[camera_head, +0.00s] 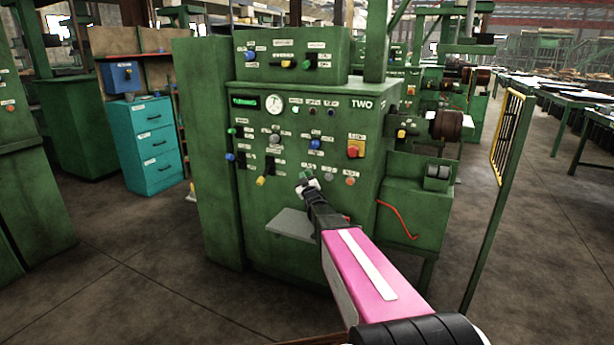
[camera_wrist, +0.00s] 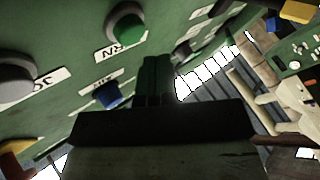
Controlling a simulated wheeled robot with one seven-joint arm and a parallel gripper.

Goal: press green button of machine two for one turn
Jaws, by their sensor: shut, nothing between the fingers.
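Machine two (camera_head: 215,150) is a tall green cabinet marked TWO in the head view, with many knobs and buttons on its front. My gripper (camera_head: 307,187) is in front of its lower panel, with its fingers shut and empty. In the wrist view the shut fingers (camera_wrist: 156,78) are close to the panel. A round green button (camera_wrist: 125,29) in a dark collar is up and left of them, apart in the picture. A label ending in RN, upside down, is beside it. I cannot tell whether the fingertips touch the panel.
A blue knob (camera_wrist: 109,96) and a grey knob (camera_wrist: 14,82) are near the green button. A grey shelf (camera_head: 287,224) juts out below. A yellow-framed barrier (camera_head: 505,130) stands to the right.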

